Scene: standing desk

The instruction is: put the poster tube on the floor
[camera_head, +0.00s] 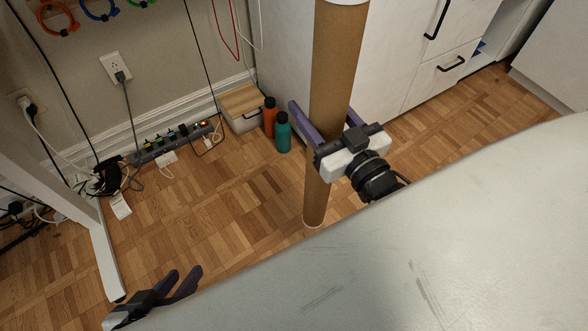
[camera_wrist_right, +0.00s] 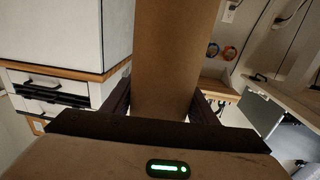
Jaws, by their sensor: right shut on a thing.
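The poster tube (camera_head: 336,65) is a long brown cardboard cylinder with a pale cap at its top, seen in the head view right of centre. It stands nearly upright. My right gripper (camera_head: 322,124) is shut on it around its middle, beyond the edge of the desk. In the right wrist view the tube (camera_wrist_right: 172,60) fills the space between the fingers. The tube's lower end shows against the wooden floor (camera_head: 240,200); whether it touches the floor I cannot tell. My left gripper (camera_head: 185,283) is at the lower left by the desk edge, its purple fingers apart and empty.
The pale desk top (camera_head: 470,240) fills the lower right. An orange bottle (camera_head: 270,117), a teal bottle (camera_head: 283,133) and a wood-lidded box (camera_head: 242,107) stand by the wall. A power strip (camera_head: 175,140) with cables lies further left. White drawers (camera_head: 440,70) stand behind. Mid-floor is clear.

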